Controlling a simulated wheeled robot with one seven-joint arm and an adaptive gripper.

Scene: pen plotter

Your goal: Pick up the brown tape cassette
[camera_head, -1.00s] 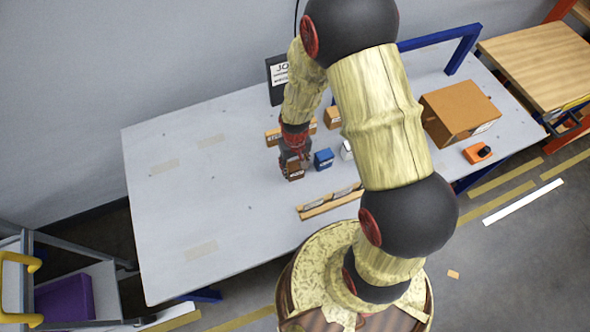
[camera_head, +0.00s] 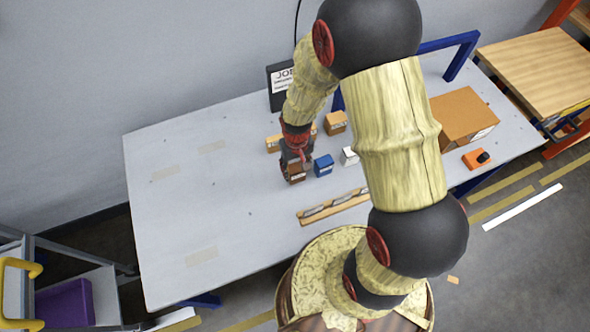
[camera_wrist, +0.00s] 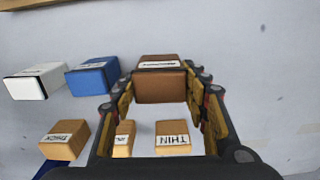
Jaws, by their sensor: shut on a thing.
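The brown tape cassette (camera_wrist: 160,80) is a small brown block with a white label on top, between my gripper's fingers in the wrist view. In the head view the brown cassette (camera_head: 296,178) shows just under my gripper (camera_head: 294,165). My gripper (camera_wrist: 162,92) is shut on it, with a finger at each side. A blue cassette (camera_wrist: 93,77) stands beside it, and it also shows in the head view (camera_head: 323,165). I cannot tell whether the brown cassette touches the table.
A white block (camera_wrist: 36,82) stands past the blue one. Labelled wooden blocks, one marked THIN (camera_wrist: 172,138) and one THICK (camera_wrist: 64,140), are close by. A wooden rack (camera_head: 333,206) lies at the front. A cardboard box (camera_head: 462,117) stands right. The table's left half (camera_head: 200,210) is clear.

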